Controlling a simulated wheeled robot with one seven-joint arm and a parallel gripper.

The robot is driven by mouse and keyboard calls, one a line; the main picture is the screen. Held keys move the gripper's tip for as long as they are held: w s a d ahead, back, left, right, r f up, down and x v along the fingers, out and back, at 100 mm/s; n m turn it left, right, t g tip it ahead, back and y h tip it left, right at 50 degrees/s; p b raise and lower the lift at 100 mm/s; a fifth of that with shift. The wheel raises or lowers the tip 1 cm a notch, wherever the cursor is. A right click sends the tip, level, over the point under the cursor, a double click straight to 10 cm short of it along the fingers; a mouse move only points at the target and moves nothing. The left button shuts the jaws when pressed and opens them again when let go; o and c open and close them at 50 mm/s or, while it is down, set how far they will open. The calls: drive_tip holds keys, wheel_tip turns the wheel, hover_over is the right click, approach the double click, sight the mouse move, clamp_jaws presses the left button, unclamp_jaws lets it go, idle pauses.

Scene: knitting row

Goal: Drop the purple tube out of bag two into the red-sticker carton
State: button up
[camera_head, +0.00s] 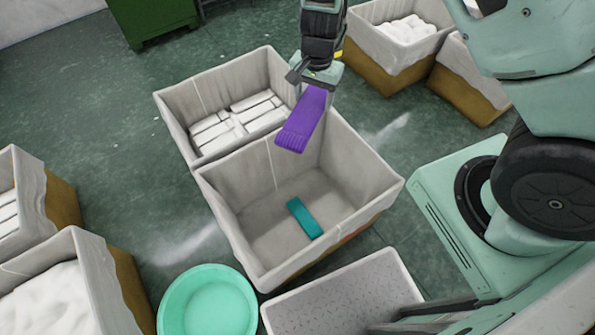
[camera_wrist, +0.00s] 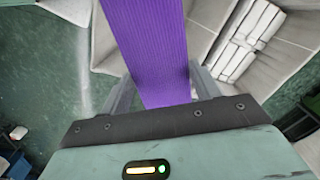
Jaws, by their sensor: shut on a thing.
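The purple tube (camera_head: 303,120) is held in my gripper (camera_head: 318,84), tilted, above the back part of a large open carton (camera_head: 235,205). In the wrist view the purple tube (camera_wrist: 152,45) runs up from between the fingers of my gripper (camera_wrist: 155,92). The carton below holds one teal tube (camera_head: 304,217) on its floor. A small patch of red-orange shows low on its right outer side, mostly hidden, and I cannot tell for sure that it is a sticker. No bag marked two can be made out.
A carton (camera_head: 172,112) of white packs adjoins behind left. Other cartons stand at the left edge and back right (camera_head: 395,62). A turquoise basin (camera_head: 207,303) and a pale speckled tray (camera_head: 345,295) lie in front. Green floor is open at left.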

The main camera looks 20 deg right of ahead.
drive_tip(key=s+a+f+m+b, duration=0.2)
drive_tip(key=f+m+b, duration=0.8)
drive_tip(key=f+m, duration=0.2)
drive_tip(key=s+a+f+m+b, duration=0.2)
drive_tip(key=f+m+b, duration=0.9)
drive_tip(key=f, duration=0.5)
drive_tip(key=shift+s+a+f+m, duration=0.2)
drive_tip(key=shift+f+m, duration=0.15)
drive_tip(key=shift+m, duration=0.75)
drive_tip(key=o, duration=1)
drive_tip(key=shift+o, duration=0.2)
wheel_tip(320, 180, up, 18)
drive_tip(key=p, duration=0.9)
drive_tip(key=shift+f, duration=0.25)
